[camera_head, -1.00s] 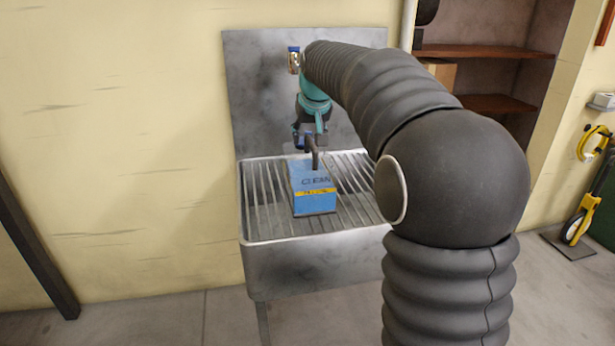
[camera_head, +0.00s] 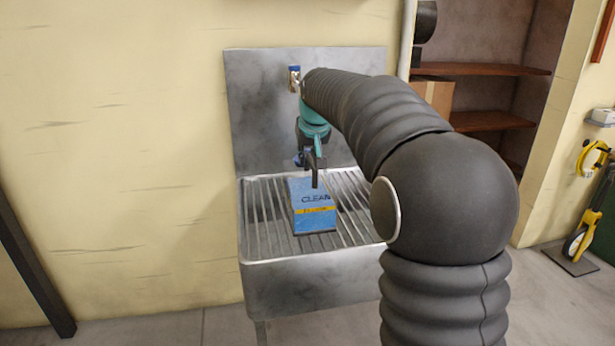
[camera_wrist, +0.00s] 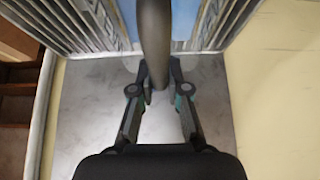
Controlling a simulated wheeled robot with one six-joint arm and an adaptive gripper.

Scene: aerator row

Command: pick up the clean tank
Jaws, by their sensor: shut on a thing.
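The clean tank (camera_head: 314,212) is a blue box with the word CLEAN and a yellow stripe on its front. It sits upright on the ribbed rack of the metal sink (camera_head: 310,268). In the head view my gripper (camera_head: 313,163) is right above the tank, at its dark upright handle. In the wrist view my gripper (camera_wrist: 158,82) has its two fingers on either side of the dark curved handle (camera_wrist: 155,35), shut on it. Blue parts of the tank (camera_wrist: 128,22) show behind the handle. The exact contact is partly hidden in the head view.
The sink's metal back plate (camera_head: 260,110) stands against the yellow wall, with a small tap (camera_head: 294,79) on it. Shelves with a cardboard box (camera_head: 434,95) are to the right. A yellow tool (camera_head: 580,225) stands at the far right.

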